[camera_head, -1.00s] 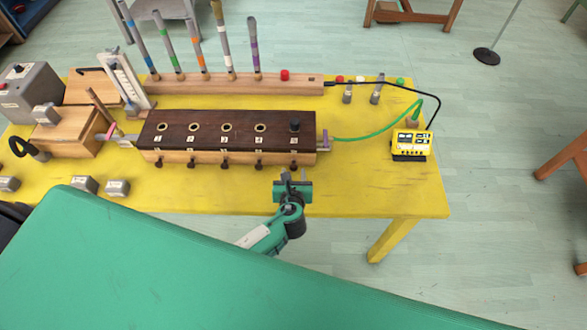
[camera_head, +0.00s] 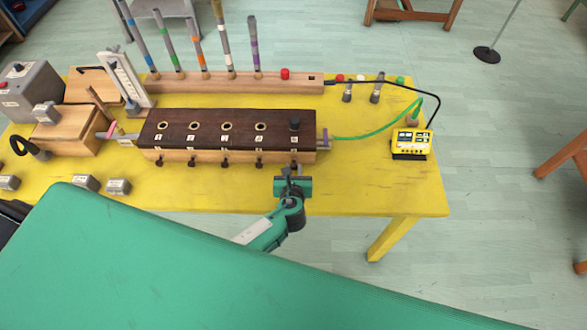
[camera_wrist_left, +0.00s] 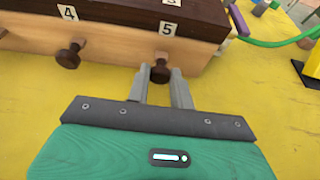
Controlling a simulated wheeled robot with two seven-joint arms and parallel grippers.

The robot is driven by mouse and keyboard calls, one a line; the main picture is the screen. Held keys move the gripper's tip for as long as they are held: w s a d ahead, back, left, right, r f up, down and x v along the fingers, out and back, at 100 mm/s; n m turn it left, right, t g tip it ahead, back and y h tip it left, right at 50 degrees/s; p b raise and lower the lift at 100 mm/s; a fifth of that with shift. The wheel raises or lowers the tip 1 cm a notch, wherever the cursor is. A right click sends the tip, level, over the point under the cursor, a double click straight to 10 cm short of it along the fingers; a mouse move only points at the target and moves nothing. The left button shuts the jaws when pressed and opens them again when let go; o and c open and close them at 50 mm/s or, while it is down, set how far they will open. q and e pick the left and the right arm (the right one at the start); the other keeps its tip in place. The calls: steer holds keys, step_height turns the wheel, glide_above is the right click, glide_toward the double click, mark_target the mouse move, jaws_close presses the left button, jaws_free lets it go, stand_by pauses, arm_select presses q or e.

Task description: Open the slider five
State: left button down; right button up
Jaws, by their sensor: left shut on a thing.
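Slider five is a dark round knob on the front face of the long wooden box (camera_head: 225,157), at its right end. In the left wrist view the slider five knob (camera_wrist_left: 160,71) sits just under the label "5" (camera_wrist_left: 168,28). My left gripper (camera_head: 290,170) is shut on this knob, one grey finger on each side of it; it also shows in the left wrist view (camera_wrist_left: 160,78). The slider four knob (camera_wrist_left: 69,57) is to the left, free. My right gripper is not in view.
The box has a dark lid with several holes; a black plug (camera_head: 294,124) stands at the fifth. The yellow table (camera_head: 350,190) is clear in front of the box.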

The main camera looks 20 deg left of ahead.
arm_select(q)
steer(key=shift+s+d+r+p, duration=0.1)
steer(key=shift+s+d+p, duration=0.15)
steer(key=shift+s, duration=0.35)
steer(key=shift+s+d+p, duration=0.1)
steer(key=shift+s+p, duration=0.1)
steer(key=shift+s, duration=0.5)
steer(key=c, duration=1.3)
jaws_free()
steer(key=shift+o, duration=0.2)
steer(key=b+v, duration=0.2)
steer(key=v, duration=1.1)
steer(key=shift+s, duration=0.35)
steer(key=shift+d+r, duration=0.1)
